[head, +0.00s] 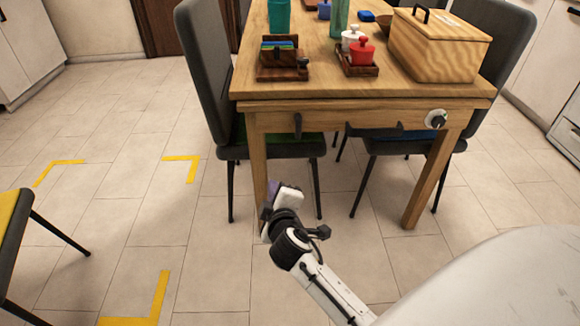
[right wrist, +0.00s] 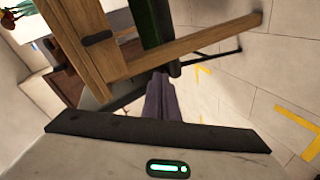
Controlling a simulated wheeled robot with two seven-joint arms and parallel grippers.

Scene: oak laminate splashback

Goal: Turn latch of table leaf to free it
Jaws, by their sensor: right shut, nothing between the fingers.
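The wooden table (head: 365,86) stands ahead, with a leaf edge under its top. A small dark upright piece (head: 297,125), which looks like the latch, sits on the left of the front apron. It also shows as a dark bar (right wrist: 97,38) on the wood in the right wrist view. A black handle (head: 374,131) is at the apron's middle, and a round dark knob on a pale plate (head: 436,119) at its right. My right gripper (head: 274,189) is shut and empty, below the dark piece near the left table leg, apart from it. My left gripper is out of view.
Dark chairs (head: 205,65) stand at the table's sides. A wooden box (head: 438,45), a red pot (head: 362,53) and a coaster rack (head: 283,60) stand on top. Yellow floor marks (head: 186,163) lie left; the tiled floor there is mostly clear.

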